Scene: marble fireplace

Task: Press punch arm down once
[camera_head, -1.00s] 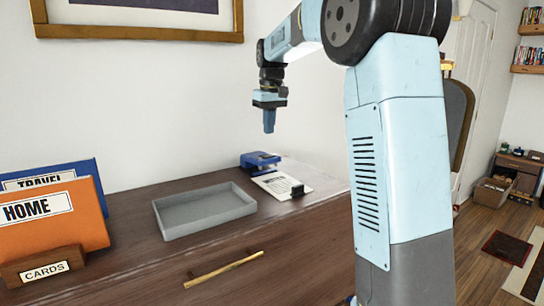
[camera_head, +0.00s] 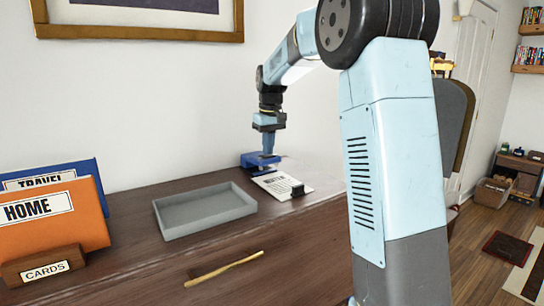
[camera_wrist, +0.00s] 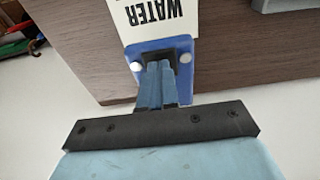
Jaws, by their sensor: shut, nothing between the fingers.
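The blue hole punch (camera_head: 250,161) stands near the back of the wooden cabinet top, against the wall. In the wrist view its blue body (camera_wrist: 142,47) shows beyond my fingers, with light round spots at its corners. A white printed card (camera_head: 272,184) extends from its front; the wrist view shows the word WATER on this card (camera_wrist: 160,17). My gripper (camera_head: 268,151) points down with its fingers shut and empty, at the top of the punch. In the wrist view the fingertips (camera_wrist: 160,66) overlap the punch. I cannot tell for certain whether they touch its arm, which is largely hidden.
A grey shallow tray (camera_head: 165,223) lies empty left of the punch. A small black block (camera_head: 297,190) sits at the card's front end.

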